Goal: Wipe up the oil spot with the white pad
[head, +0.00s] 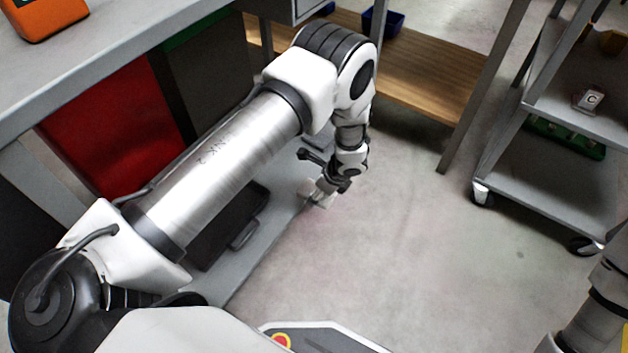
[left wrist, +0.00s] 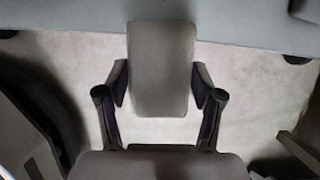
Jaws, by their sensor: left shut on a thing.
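My left gripper (head: 324,190) hangs low over the floor in the head view, near the end of the bench's lower shelf. In the left wrist view its two fingers (left wrist: 160,88) are shut on the two sides of the white pad (left wrist: 162,62), a rounded block that looks grey in shade. Only a small pale part of the pad (head: 319,200) shows in the head view. I cannot tell whether the pad touches the floor. No oil spot shows clearly; the pad or arm may cover it. My right gripper is out of view.
A grey workbench (head: 110,75) with a red panel (head: 120,130) stands at left, a dark case (head: 230,225) on its low shelf. A wheeled grey cart (head: 530,170) stands at right. The concrete floor (head: 420,250) between them is clear.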

